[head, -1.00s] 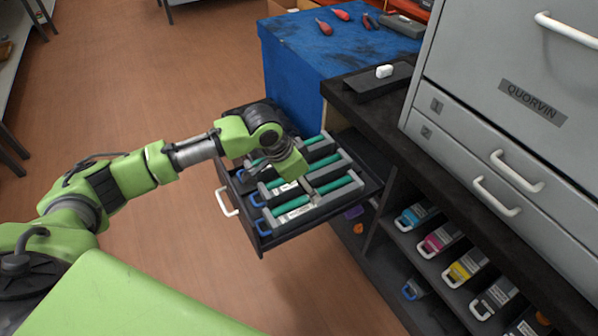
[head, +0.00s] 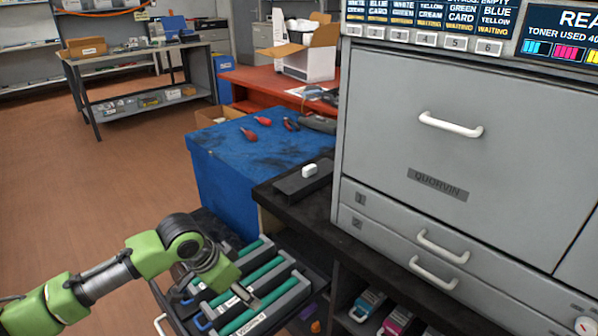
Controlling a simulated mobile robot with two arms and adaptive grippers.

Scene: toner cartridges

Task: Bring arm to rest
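The gripper points down at the toner cartridges with green rollers. Its fingers are small and partly hidden, so I cannot tell whether they are open or shut, or whether they touch a cartridge. The nearest cartridge (head: 270,308) lies in the drawer, with others (head: 262,272) beside it. My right arm and gripper are not in view.
The grey QUORVIN machine (head: 420,120) stands on the right on a dark counter. Coloured cartridges (head: 368,303) sit on a shelf below. A blue workbench (head: 235,165) with hand tools is behind the drawer. The floor (head: 80,200) at left is clear.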

